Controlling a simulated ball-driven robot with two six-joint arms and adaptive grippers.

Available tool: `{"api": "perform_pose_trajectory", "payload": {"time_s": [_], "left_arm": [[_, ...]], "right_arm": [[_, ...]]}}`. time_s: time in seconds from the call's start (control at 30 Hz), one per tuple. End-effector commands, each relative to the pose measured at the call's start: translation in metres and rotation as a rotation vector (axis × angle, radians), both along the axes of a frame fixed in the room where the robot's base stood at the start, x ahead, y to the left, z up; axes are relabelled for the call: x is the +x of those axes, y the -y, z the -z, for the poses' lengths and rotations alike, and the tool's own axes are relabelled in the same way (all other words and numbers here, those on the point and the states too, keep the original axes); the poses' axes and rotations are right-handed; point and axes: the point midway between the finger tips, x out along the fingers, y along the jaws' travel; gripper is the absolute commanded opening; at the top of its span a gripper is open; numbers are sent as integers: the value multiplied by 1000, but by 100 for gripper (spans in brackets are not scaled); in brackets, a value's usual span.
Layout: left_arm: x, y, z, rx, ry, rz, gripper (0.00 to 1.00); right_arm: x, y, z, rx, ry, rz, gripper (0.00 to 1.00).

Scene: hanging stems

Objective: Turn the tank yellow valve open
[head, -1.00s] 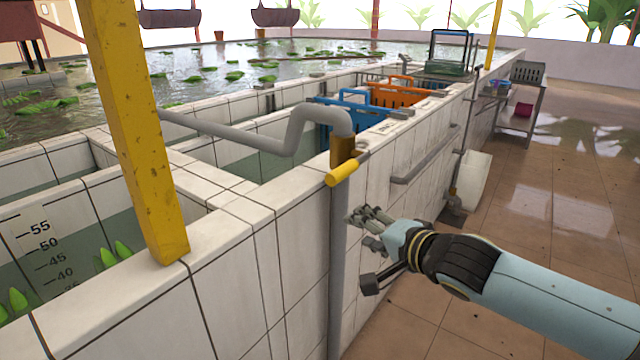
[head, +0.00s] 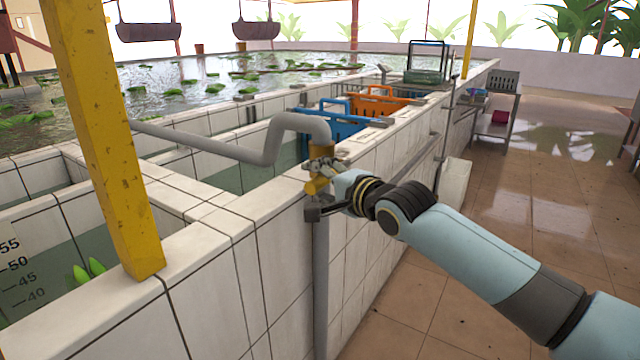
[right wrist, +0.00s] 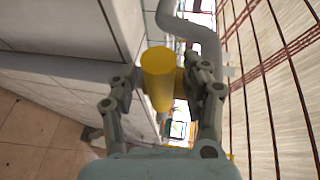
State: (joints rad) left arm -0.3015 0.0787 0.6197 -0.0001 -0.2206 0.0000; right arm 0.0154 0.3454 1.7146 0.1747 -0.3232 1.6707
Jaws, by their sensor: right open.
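The yellow valve (head: 318,184) sits at the top of a grey pipe on the outer tiled wall of the tank, partly hidden by my gripper in the head view. In the right wrist view the yellow handle (right wrist: 158,76) stands between the two fingers of my right gripper. My right gripper (head: 322,172) is open around the valve, with a finger on each side; I cannot tell whether either finger touches it. It also shows in the right wrist view (right wrist: 164,92). My left gripper is in neither view.
A grey pipe (head: 235,152) bends over the tank wall to the valve. A yellow post (head: 105,150) stands at the left. Blue (head: 345,125) and orange (head: 372,104) crates sit in the tank behind.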

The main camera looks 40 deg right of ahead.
Motion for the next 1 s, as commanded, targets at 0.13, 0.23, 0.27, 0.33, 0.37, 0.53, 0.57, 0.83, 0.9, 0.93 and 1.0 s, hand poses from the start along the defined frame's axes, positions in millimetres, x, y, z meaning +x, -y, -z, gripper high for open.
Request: {"api": "perform_pose_trajectory", "payload": {"time_s": [0.13, 0.23, 0.27, 0.33, 0.37, 0.53, 0.57, 0.83, 0.9, 0.93, 1.0], "left_arm": [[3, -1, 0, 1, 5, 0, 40], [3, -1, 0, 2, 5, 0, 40], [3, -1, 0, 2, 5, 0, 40], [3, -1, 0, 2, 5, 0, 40], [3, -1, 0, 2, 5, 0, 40], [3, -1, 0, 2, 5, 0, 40], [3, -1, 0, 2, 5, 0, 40], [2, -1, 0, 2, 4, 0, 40], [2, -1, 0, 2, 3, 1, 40], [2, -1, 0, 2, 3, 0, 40], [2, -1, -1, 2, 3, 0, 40]], "right_arm": [[1, 0, 0, 0, -1, 0, 48], [1, 0, 0, 0, -1, 0, 47], [0, 0, 0, 0, -1, 0, 43], [0, 0, 0, 0, -1, 0, 34], [0, 0, 0, 0, -1, 0, 30], [0, 0, 0, 0, -1, 0, 8], [0, 0, 0, 0, -1, 0, 4], [0, 0, 1, 0, -3, 0, 0], [0, 0, 1, 0, -3, 0, 0], [0, 0, 1, 1, -3, 0, 0], [1, 0, 1, 3, -5, 1, 0]]}}
